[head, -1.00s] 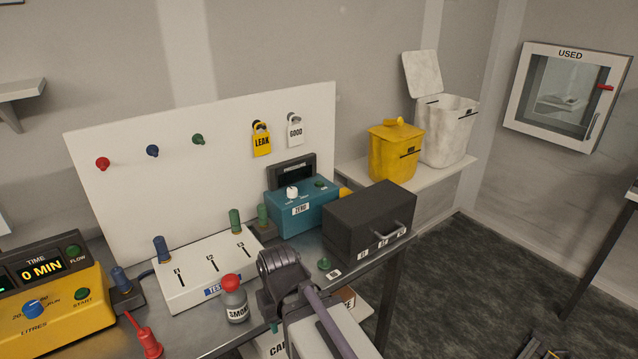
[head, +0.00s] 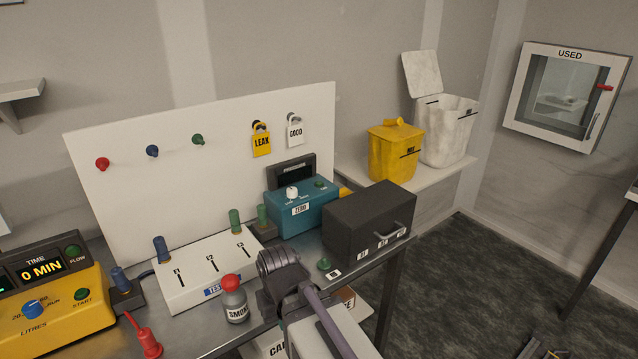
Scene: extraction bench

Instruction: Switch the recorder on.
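No thing in the head view carries a readable "recorder" label. A teal box (head: 302,212) on the bench has a white knob (head: 292,192), a green button (head: 320,184) and a ZERO label. A dark PRESSURE display (head: 293,170) stands behind it. A dark grey box (head: 368,224) with a front handle and small labels sits to its right. A green knob (head: 323,264) with a small tag is on the bench in front of the grey box. My gripper (head: 280,272) is at the front edge of the bench, right of the SMOKE bottle; its fingertips are hidden.
The SMOKE bottle (head: 235,300) with a red cap stands close to my gripper. A white panel (head: 208,274) with slots is behind it. A yellow console (head: 45,305) reading 0 MIN is at left. Yellow (head: 392,155) and white (head: 447,132) bins stand on a shelf at the back right.

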